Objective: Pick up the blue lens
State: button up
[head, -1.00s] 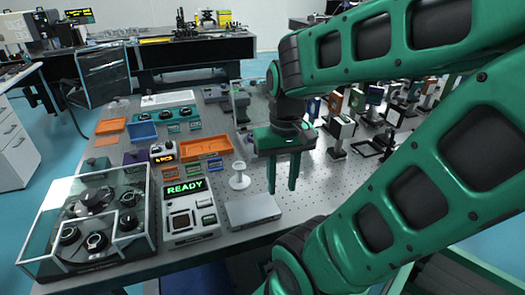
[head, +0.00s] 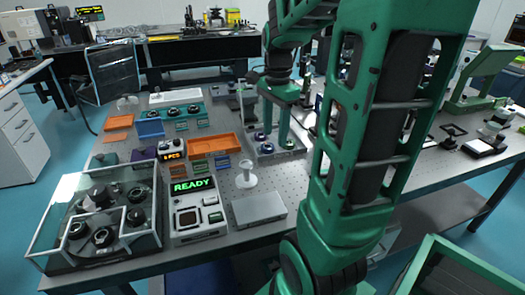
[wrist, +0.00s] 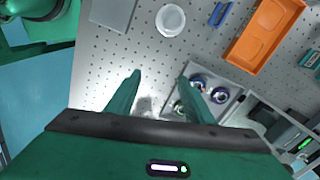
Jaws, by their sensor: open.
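A small grey tray (head: 278,156) on the optical table holds several round lenses in dark mounts. The lens nearest the white dish looks blue (head: 267,148); it also shows in the wrist view (wrist: 198,82), just beyond the right fingertip. A purple-tinted lens (wrist: 220,95) and a greenish lens (wrist: 180,108) sit close beside it, the greenish one partly hidden by the right finger. My gripper (head: 275,138) points down over the tray area, open and empty. In the wrist view, my gripper (wrist: 161,76) has bare table between its fingers, with the lenses to the right.
An orange tray (head: 214,146) lies left of the lens tray. A white pedestal dish (head: 246,176) and a flat grey box (head: 259,208) stand nearer me. The READY device (head: 196,205) and a glass-walled case (head: 104,225) fill the front left.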

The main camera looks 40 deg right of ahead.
aim_at(267, 146)
jog(key=w+d+f+m, duration=0.1)
jog(key=w+d+m, duration=0.6)
jog(key=w+m, duration=0.25)
jog(key=f, duration=1.1)
jog(key=shift+w, duration=0.25)
jog(key=shift+c, duration=0.3)
jog(key=c, duration=0.8)
